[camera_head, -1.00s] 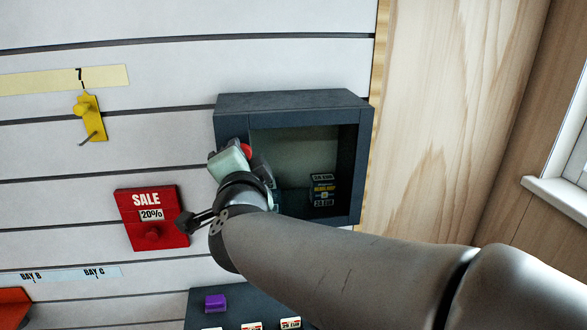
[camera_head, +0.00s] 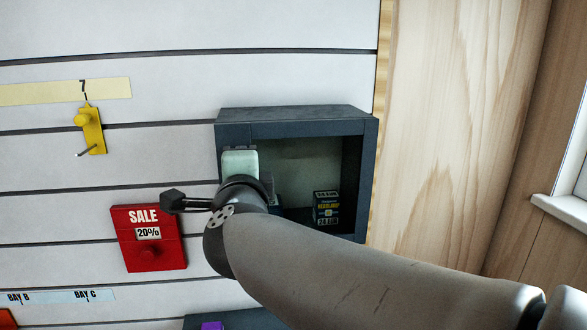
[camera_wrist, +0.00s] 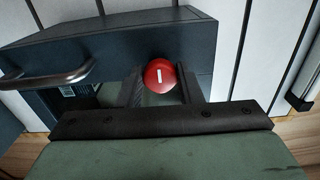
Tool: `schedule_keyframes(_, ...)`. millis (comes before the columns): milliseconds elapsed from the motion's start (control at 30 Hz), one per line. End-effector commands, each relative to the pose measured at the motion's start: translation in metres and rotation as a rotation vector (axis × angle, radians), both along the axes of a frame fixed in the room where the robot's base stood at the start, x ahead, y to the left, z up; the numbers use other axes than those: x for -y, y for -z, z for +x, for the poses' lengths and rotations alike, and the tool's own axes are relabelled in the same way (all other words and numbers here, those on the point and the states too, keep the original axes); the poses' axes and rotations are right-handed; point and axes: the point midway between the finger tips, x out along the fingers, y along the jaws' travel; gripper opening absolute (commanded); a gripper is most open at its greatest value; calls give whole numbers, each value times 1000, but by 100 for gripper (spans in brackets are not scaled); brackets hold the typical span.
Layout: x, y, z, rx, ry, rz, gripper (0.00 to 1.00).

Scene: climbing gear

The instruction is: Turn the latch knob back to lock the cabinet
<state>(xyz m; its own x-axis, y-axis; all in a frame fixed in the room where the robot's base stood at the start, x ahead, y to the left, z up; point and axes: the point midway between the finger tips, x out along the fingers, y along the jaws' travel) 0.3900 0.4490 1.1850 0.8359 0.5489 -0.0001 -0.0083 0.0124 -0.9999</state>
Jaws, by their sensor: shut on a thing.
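The dark grey cabinet (camera_head: 300,122) hangs on the slatted wall, and it also shows in the wrist view (camera_wrist: 120,38). The latch knob (camera_wrist: 158,75) is red and round with a white line, upright in the wrist view. My gripper (camera_wrist: 162,90) is shut on the knob, with a dark finger on each side of it. In the head view my gripper (camera_head: 240,165) is at the cabinet's left frame and hides the knob. A metal bar handle (camera_wrist: 50,80) is left of the knob in the wrist view.
A small labelled box (camera_head: 326,207) stands inside the cabinet. A red SALE sign (camera_head: 149,240) is on the wall left of my arm. A yellow hook (camera_head: 91,128) is farther up left. A window ledge (camera_head: 560,210) is at the far right.

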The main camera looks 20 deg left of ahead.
Motion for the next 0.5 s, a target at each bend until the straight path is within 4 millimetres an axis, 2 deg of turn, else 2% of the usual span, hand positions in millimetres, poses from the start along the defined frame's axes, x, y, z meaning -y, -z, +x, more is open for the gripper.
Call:
schedule_keyframes(300,0,0,0,-1,-1,2,10)
schedule_keyframes(333,0,0,0,-1,-1,2,41)
schedule_keyframes(367,0,0,0,-1,-1,2,49)
schedule_keyframes(400,0,0,0,-1,-1,1,53)
schedule_keyframes(500,0,0,0,-1,0,1,53)
